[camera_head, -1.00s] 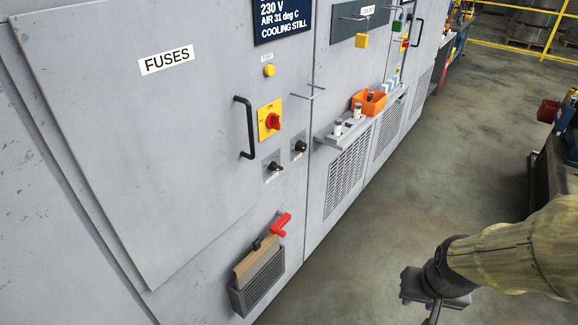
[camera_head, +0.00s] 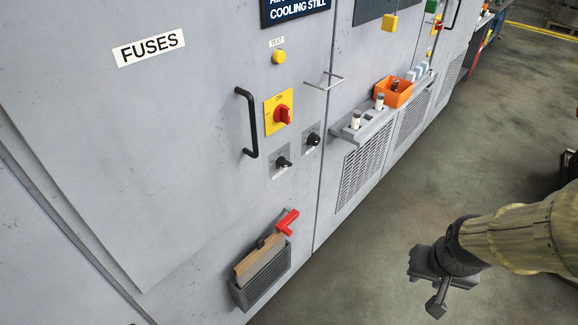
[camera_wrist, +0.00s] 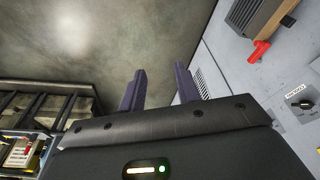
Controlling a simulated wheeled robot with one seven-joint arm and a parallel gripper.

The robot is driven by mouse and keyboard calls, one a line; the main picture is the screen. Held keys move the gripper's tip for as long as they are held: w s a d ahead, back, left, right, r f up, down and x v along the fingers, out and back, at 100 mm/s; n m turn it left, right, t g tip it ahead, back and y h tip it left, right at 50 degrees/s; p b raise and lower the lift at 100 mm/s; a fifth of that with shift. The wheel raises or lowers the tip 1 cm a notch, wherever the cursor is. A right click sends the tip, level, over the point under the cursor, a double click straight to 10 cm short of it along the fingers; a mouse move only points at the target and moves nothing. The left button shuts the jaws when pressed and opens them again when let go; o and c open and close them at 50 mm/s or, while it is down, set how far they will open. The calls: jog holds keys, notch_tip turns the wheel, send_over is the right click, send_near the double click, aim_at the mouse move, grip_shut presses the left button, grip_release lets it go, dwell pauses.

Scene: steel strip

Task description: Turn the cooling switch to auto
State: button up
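Two small black rotary switches sit on grey plates on the cabinet front, a lower left one (camera_head: 283,162) and an upper right one (camera_head: 313,139). Their labels are too small to read, so I cannot tell which is the cooling switch. One black knob also shows at the right edge of the wrist view (camera_wrist: 304,103), its label not clearly legible. My gripper (camera_head: 439,290) hangs over the floor, well to the right of the switches. In the wrist view its two fingers (camera_wrist: 160,88) stand apart with nothing between them.
A black door handle (camera_head: 249,122), red main switch (camera_head: 283,114) and yellow button (camera_head: 279,57) are near the switches. A red lever (camera_head: 287,221) and document holder (camera_head: 262,276) project below. A ledge with an orange bin (camera_head: 394,94) projects right. The floor between is clear.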

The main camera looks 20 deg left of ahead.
jog(key=w+a+f+n+t+b, duration=0.1)
jog(key=w+f+n+t+b, duration=0.15)
jog(key=w, duration=0.35)
jog(key=w+a+f+n+t+b, duration=0.1)
jog(key=w+n+t+b, duration=0.15)
jog(key=w, duration=0.35)
jog(key=n+y+b, duration=0.8)
jog(key=n+y, duration=0.9)
jog(key=n, duration=0.4)
send_near(288, 166)
jog(key=shift+m+g, duration=0.3)
jog(key=p+x, duration=0.2)
jog(key=x, duration=0.7)
jog(key=shift+w+a+r, duration=0.15)
jog(key=shift+w, duration=0.1)
